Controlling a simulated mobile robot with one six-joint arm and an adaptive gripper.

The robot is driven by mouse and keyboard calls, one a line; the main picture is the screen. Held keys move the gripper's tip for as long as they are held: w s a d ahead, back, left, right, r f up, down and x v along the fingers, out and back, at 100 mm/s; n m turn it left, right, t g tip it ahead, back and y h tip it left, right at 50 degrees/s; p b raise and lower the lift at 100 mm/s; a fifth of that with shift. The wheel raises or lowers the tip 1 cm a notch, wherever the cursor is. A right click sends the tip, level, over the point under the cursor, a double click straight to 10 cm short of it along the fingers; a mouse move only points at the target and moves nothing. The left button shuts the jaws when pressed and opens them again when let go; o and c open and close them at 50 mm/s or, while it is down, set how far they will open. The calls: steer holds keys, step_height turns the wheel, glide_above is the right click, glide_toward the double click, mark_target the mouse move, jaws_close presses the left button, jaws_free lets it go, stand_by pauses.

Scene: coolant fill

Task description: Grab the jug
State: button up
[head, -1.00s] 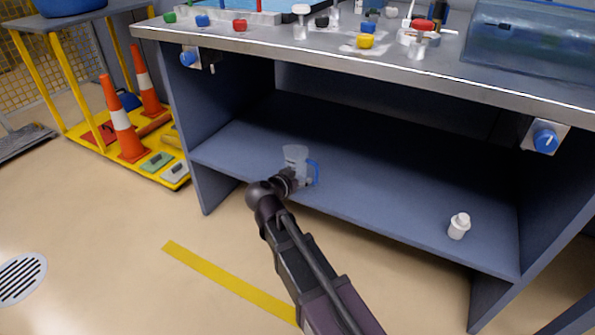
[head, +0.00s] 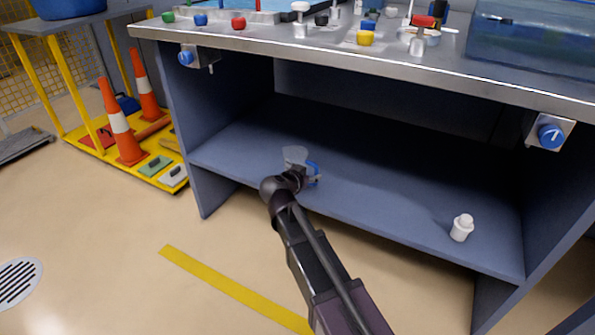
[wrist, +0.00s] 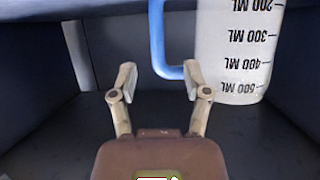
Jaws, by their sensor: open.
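The jug is a translucent measuring jug with a blue handle and black ML marks. It stands on the bench's lower shelf in the head view (head: 296,156), partly hidden behind my gripper (head: 300,180). In the wrist view the jug (wrist: 236,50) is at the upper right, upside down in the picture, with its handle (wrist: 157,45) on its left side. My gripper (wrist: 160,82) is open, its two fingertips apart at the lower end of the handle. The right fingertip is close to the handle; I cannot tell whether they touch.
A small white bottle (head: 462,228) stands on the shelf (head: 380,200) at the right. The bench top (head: 300,42) overhangs the shelf, and a side panel (head: 185,130) closes its left end. Orange cones (head: 122,125) stand on a yellow cart at the left.

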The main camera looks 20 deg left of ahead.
mark_target(315, 173)
steer(key=shift+b+x, duration=0.8)
steer(key=shift+x, duration=1.5)
steer(key=shift+d+f, duration=0.1)
jaws_close()
